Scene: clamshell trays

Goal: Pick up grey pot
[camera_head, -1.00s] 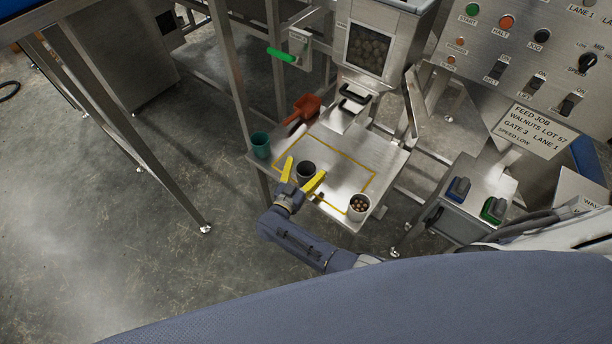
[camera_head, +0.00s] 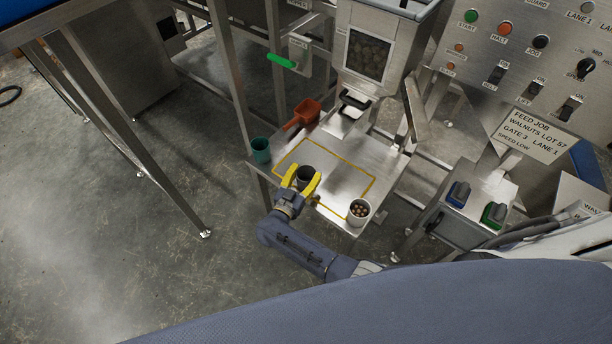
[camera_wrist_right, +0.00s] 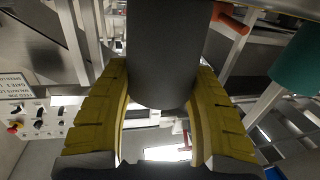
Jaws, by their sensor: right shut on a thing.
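The grey pot (camera_head: 305,175) is a dark, round, open-topped vessel near the front left of the steel shelf (camera_head: 345,178), by the yellow outline. My right gripper (camera_head: 304,172) has its yellow fingers shut on it, one on each side. In the right wrist view the grey pot (camera_wrist_right: 165,60) fills the space between the two yellow fingers, which press on its wall. I cannot tell whether its base touches the shelf. My left gripper is not in view.
A light pot (camera_head: 351,217) with brown nuts in it stands at the shelf's front right corner. A green cup (camera_head: 261,152) stands at the left edge. A red scoop (camera_head: 304,112) lies behind. The middle of the outlined area is clear.

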